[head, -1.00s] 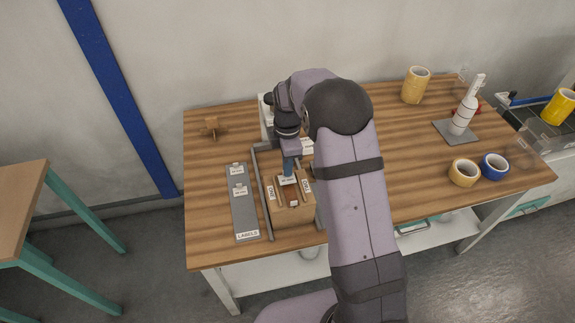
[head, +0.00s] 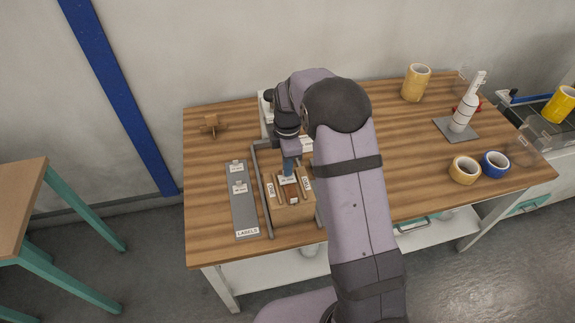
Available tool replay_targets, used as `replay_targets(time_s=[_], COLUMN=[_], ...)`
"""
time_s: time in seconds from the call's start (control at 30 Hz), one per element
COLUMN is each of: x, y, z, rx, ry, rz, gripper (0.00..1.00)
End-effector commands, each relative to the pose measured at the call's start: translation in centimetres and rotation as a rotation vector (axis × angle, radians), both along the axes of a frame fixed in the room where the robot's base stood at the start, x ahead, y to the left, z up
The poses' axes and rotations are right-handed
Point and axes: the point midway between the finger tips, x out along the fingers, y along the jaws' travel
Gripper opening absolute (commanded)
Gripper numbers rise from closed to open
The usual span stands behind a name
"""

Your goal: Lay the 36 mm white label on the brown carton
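The brown carton (head: 293,215) stands near the front of the table, left of my arm, between grey rails. Two more white labels, one behind (head: 237,168) and one in front (head: 240,188), sit on the grey label strip (head: 243,212). My arm hides the carton's right side.
Grey rails (head: 262,205) flank the carton. A wooden piece (head: 210,125) stands at the back left. On the right are a tan roll (head: 416,83), a white bottle-like tool (head: 464,112) on a grey plate, and tan (head: 464,170) and blue (head: 495,165) tape rolls.

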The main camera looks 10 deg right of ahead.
Motion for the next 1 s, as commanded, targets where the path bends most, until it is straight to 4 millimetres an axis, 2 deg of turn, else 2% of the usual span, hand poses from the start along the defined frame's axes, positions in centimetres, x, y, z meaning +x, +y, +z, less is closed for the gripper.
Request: replay_targets(time_s=[0.33,0.37,0.43,0.47,0.67,0.7,1.0], x=[-0.01,-0.01,-0.01,-0.01,-0.01,-0.01,-0.01], y=[0.00,0.00,0.00,0.00,0.00,0.00,0.00], z=[-0.23,-0.23,-0.23,-0.23,-0.22,-0.22,-0.19], rx=[0.000,0.000,0.000,0.000,0.000,0.000,0.000], ry=[0.000,0.000,0.000,0.000,0.000,0.000,0.000], rz=[0.000,0.000,0.000,0.000,0.000,0.000,0.000], gripper=[0.00,0.03,0.20,0.22,0.22,0.32,0.32])
